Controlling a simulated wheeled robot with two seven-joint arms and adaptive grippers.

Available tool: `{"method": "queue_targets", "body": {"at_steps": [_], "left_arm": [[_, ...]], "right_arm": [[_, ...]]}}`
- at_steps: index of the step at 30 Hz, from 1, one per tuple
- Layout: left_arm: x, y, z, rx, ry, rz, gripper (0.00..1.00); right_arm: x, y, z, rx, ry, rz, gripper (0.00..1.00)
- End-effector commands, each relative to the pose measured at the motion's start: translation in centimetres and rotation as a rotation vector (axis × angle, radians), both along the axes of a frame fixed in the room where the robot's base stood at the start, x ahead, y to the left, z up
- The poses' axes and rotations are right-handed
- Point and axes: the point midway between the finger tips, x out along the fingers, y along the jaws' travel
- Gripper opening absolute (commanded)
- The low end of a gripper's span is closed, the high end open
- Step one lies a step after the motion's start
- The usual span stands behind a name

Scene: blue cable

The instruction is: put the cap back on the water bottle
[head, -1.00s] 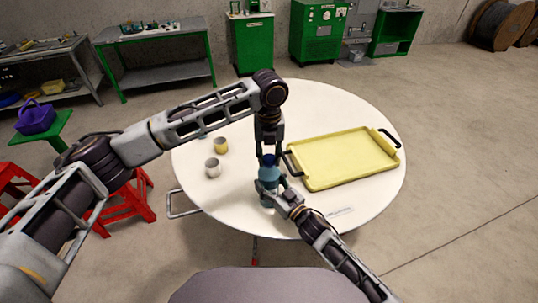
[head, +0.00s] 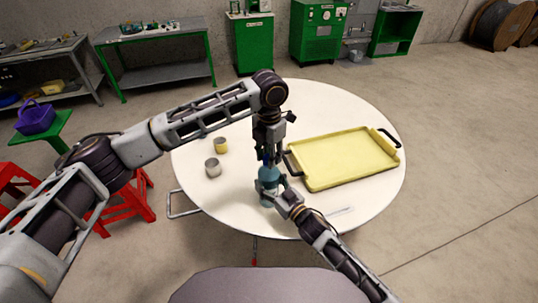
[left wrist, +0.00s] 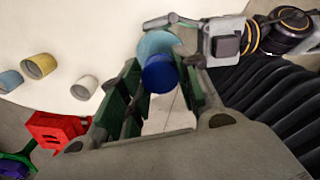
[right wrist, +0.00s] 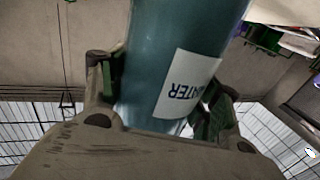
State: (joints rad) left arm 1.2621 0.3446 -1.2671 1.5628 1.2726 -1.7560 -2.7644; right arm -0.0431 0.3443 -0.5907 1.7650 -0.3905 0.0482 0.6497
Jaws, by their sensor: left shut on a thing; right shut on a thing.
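The teal water bottle (head: 269,182) stands upright near the front of the round table. My right gripper (head: 274,196) is shut around its side; the right wrist view shows the bottle (right wrist: 180,45) with a white "WATER" label between the fingers (right wrist: 160,95). My left gripper (head: 267,153) points down above the bottle, shut on the dark blue cap (head: 265,158). In the left wrist view the cap (left wrist: 160,76) lies between the fingers (left wrist: 161,84) and covers part of the bottle top (left wrist: 158,45), off-centre from it. I cannot tell whether cap and bottle touch.
A yellow tray (head: 345,160) with dark handles lies right of the bottle. A yellow cup (head: 221,145) and a grey cup (head: 212,168) stand to its left.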

Motion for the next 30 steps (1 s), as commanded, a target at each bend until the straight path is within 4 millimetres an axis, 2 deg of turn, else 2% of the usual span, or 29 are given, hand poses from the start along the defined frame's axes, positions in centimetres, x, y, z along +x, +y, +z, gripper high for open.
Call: {"method": "queue_targets", "body": {"at_steps": [6,16,17,21,30], "left_arm": [[0.09,0.05,0.06,0.001,-0.002,-0.112,0.23],[0.10,0.06,0.06,0.000,-0.003,-0.121,0.23],[0.10,0.06,0.06,0.000,-0.003,-0.121,0.37],[0.08,0.04,0.04,0.000,-0.001,-0.121,0.54],[0.03,0.00,0.03,-0.001,-0.001,-0.121,0.54]], "right_arm": [[-0.02,-0.03,-0.04,-0.001,0.000,0.000,0.00],[-0.02,-0.02,-0.05,-0.001,0.000,0.000,0.00],[-0.02,-0.02,-0.05,-0.001,0.000,0.000,0.00],[-0.02,-0.02,-0.05,-0.001,0.000,0.000,0.00],[-0.02,-0.01,-0.05,-0.001,0.000,0.000,0.00]]}}
